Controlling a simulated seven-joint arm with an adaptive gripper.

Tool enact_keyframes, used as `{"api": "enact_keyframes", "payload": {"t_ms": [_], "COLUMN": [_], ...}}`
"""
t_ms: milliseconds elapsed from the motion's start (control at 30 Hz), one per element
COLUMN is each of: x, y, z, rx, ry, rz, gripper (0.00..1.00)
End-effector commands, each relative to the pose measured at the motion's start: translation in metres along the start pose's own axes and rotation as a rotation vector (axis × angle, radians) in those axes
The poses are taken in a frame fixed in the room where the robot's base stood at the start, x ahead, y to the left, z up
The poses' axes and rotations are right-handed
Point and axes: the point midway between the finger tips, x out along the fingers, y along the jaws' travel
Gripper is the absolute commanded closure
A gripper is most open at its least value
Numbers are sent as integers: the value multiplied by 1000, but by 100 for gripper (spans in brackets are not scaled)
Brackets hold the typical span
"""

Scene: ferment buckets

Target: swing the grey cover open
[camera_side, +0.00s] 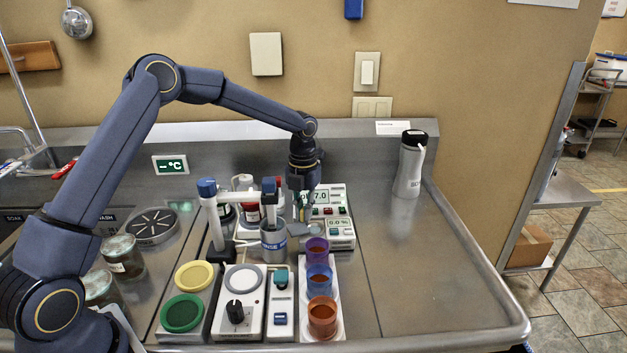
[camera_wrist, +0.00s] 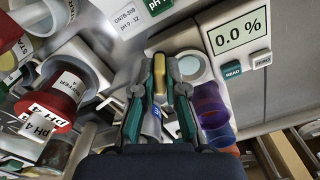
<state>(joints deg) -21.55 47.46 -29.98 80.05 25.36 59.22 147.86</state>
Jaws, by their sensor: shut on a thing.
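The grey cover (camera_side: 299,229) is a small flat piece at the left edge of the meter (camera_side: 341,232), just below my gripper (camera_side: 305,213). In the wrist view, my gripper (camera_wrist: 159,78) has its fingers closed around a narrow yellowish tab (camera_wrist: 157,66), which seems to belong to the cover. A pale round well with a grey rim (camera_wrist: 192,68) shows just right of the fingers. The meter's display reads 0.0 % in the wrist view (camera_wrist: 237,30). The fingers partly hide the cover, so I cannot tell its exact angle.
A grey beaker with a blue label (camera_side: 273,246) stands close left of my gripper. Purple (camera_side: 317,252), blue (camera_side: 319,279) and orange (camera_side: 322,318) cups stand in front. A red-capped pH bottle (camera_wrist: 48,108) is left in the wrist view.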

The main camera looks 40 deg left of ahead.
Motion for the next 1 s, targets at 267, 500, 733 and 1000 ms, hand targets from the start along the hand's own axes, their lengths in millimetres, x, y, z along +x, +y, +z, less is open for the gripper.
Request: {"api": "enact_keyframes", "payload": {"t_ms": [267,500,733,1000], "x": [0,0,0,0], "y": [0,0,0,0], "z": [1,1,1,1], "rx": [194,290,325,331], "ry": [-2,-2,-2,-3], "rz": [0,0,1,1], "gripper": [100,100,100,100]}}
